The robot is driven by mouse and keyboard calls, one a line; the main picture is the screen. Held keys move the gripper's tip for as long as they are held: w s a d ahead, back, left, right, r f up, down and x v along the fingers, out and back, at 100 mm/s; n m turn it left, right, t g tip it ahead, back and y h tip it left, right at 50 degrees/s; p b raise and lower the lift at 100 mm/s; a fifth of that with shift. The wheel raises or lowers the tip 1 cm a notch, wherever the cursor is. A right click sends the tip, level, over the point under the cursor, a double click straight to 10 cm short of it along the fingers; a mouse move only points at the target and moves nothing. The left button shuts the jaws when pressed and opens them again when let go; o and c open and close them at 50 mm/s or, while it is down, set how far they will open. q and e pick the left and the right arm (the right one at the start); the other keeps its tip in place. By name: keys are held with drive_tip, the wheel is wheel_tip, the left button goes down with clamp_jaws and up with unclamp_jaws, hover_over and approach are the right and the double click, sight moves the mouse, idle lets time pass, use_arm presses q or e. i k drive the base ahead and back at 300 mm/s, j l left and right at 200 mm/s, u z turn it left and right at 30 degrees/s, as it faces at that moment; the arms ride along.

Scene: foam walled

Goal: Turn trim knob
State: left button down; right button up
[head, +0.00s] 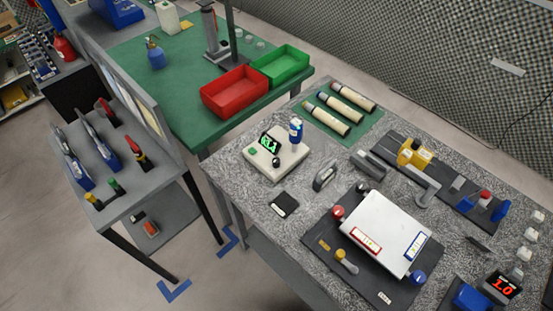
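No knob in the head view carries a readable "trim" label, so I cannot tell which one it is. A white instrument box (288,160) sits on the speckled table with a small black knob (276,162), a green button (252,152) and a tilted green-lit display (269,143). A blue bottle (296,128) stands on its rear right. Neither of my grippers is in view.
A black box with a red "1.0" display (503,286) stands at the lower right. Cream cylinders (340,110) lie on a green mat behind. Red (235,92) and green (282,66) trays sit on the green table. A black pad (284,203) lies near the front edge.

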sight(275, 161)
drive_tip(key=k+j+z, duration=0.15)
drive_tip(key=z, duration=0.3)
drive_tip(key=k+j+z, duration=0.15)
drive_tip(key=z, duration=0.25)
